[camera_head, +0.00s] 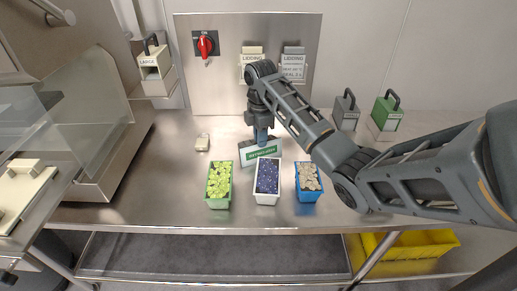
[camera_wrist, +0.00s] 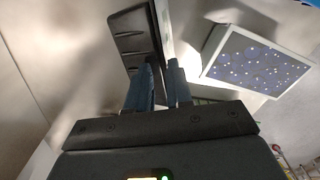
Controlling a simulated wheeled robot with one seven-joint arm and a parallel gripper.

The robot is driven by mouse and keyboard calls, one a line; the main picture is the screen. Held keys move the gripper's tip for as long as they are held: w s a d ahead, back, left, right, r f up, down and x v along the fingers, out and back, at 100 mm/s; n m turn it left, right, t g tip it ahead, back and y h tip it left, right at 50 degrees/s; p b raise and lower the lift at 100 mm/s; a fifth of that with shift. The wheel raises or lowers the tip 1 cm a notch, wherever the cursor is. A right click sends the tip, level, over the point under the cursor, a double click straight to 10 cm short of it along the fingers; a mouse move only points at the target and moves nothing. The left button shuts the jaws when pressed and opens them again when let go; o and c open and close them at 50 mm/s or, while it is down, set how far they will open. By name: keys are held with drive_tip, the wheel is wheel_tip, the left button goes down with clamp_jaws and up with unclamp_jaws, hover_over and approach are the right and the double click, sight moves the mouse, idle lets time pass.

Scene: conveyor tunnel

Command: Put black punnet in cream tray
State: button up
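A dark, ribbed thing, which looks like the black punnet (camera_wrist: 132,36), lies beyond my fingers at the upper middle of the wrist view. In the head view only a dark patch of it (camera_head: 244,147) shows behind the allergens sign. My gripper (camera_head: 262,138) points down at the bench there. In the wrist view its two blue fingers (camera_wrist: 160,75) stand close together, on either side of the punnet's right edge. Whether they press on that edge I cannot tell. A cream tray-like piece (camera_head: 22,198) with a raised block lies on the machine at the far left.
A green punnet (camera_head: 219,186), a white punnet of dark blue berries (camera_head: 267,183) and a blue punnet (camera_head: 308,181) stand in a row before the allergens sign (camera_head: 261,153). Handled blocks stand at the back right.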

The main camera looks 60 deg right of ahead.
clamp_jaws()
